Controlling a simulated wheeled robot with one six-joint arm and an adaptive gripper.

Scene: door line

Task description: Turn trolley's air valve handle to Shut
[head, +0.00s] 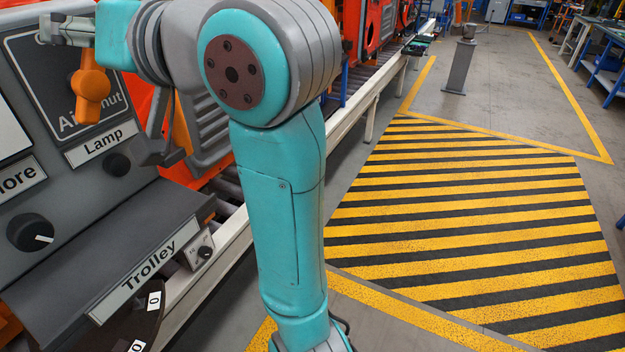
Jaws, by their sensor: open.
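The orange air valve handle (91,92) sits on a dark square plate (53,88) on the grey panel at the upper left. Its thick end hangs down and a narrower part rises above it. The plate's lettering is partly covered by the handle; "Ai" and "hut" show. My gripper (46,31) is at the top left, just above and left of the handle in the picture, pointing left. It is open. No contact between gripper and handle can be made out. The "Trolley" label (146,270) is on the ledge below.
Below the valve are a "Lamp" label (101,143) with a black knob (117,163) and a larger black knob (31,233). A small knob box (199,252) is beside the ledge. A conveyor runs behind my arm. Striped floor (470,225) at right is clear; a grey post (460,62) stands beyond.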

